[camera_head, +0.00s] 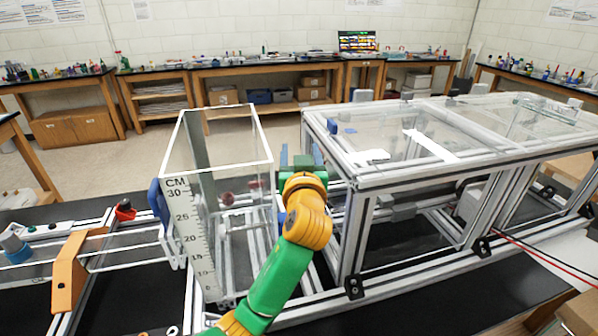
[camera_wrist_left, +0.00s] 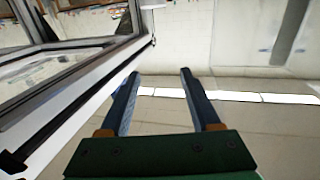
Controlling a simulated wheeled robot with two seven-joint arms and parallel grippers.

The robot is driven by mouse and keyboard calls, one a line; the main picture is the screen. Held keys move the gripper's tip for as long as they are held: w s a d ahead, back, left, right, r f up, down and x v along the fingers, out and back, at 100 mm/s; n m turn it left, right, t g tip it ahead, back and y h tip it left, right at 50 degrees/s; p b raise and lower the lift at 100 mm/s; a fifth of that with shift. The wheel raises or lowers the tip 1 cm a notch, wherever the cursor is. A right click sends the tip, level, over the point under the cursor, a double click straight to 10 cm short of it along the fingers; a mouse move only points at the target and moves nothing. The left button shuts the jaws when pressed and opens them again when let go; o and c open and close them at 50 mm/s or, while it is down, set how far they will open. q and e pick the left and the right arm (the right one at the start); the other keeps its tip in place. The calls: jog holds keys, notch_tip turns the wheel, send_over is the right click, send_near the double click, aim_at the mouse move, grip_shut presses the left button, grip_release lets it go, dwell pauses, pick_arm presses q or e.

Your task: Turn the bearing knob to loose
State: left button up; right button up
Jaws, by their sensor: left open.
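My left gripper (camera_head: 301,158) is raised between the clear tank and the extrusion frame, its wrist hiding what lies behind. In the left wrist view the two blue fingers of the gripper (camera_wrist_left: 158,80) are apart with nothing between them. I cannot tell for sure which part is the bearing knob. A red knob (camera_head: 125,210) sits on the left rig, left of the tank. A dark red round part (camera_head: 227,198) shows through the tank's clear walls. A blue knob (camera_head: 16,249) is at the far left. The left gripper touches none of these. My right gripper is not in view.
The clear tank (camera_head: 188,205) with a centimetre scale stands left of my arm. The aluminium extrusion frame (camera_head: 350,182) with clear panels fills the right. An orange bracket (camera_head: 68,272) stands at left. Red and black cables (camera_head: 535,252) run at right. Open floor lies behind.

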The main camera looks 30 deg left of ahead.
pick_arm(q)
notch_tip(320, 180, down, 9)
jog(key=b, duration=0.9)
jog(key=p+x, duration=0.3)
jog(key=x, duration=0.3)
jog(key=shift+w+r, duration=0.15)
jog(key=shift+r, duration=0.1)
jog(key=shift+a, duration=0.15)
jog(key=shift+c, duration=0.2)
